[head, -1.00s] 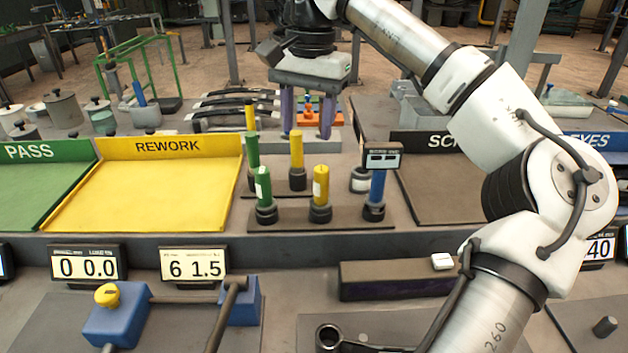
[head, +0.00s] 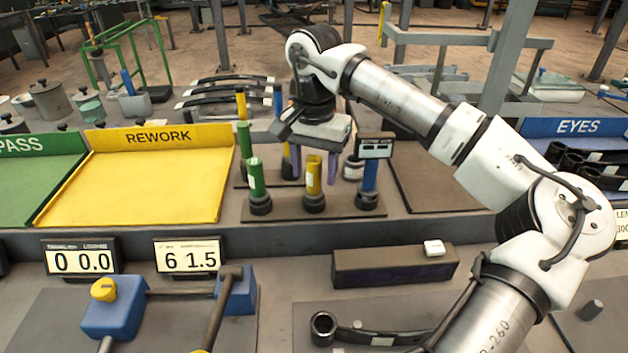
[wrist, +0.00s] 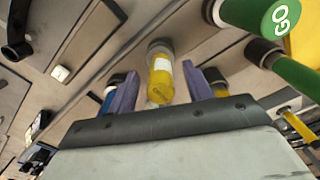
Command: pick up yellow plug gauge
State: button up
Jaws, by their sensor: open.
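The yellow plug gauge (head: 314,176) stands upright in a dark base on the front rack, between a green gauge (head: 256,178) and a blue gauge (head: 370,177). My gripper (head: 315,181) is open and points down at it, its purple fingers near the gauge's upper part. In the wrist view the yellow gauge (wrist: 161,80), with a white label, shows between the spread fingers (wrist: 159,74), with gaps to both. Another yellow gauge (head: 241,103) stands farther back. My gripper hides part of the back row.
A yellow REWORK tray (head: 150,190) and green PASS tray (head: 35,190) lie left. A small display (head: 376,146) stands right of the gripper, close to the blue gauge. A dark block (head: 395,266) lies in front. The dark tray (head: 435,180) at right looks empty.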

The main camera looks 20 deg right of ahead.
jog(key=shift+f, duration=0.8)
jog(key=c, duration=1)
jog(key=shift+r, duration=0.1)
notch_tip(320, 180, up, 20)
jog(key=shift+a+f, duration=0.1)
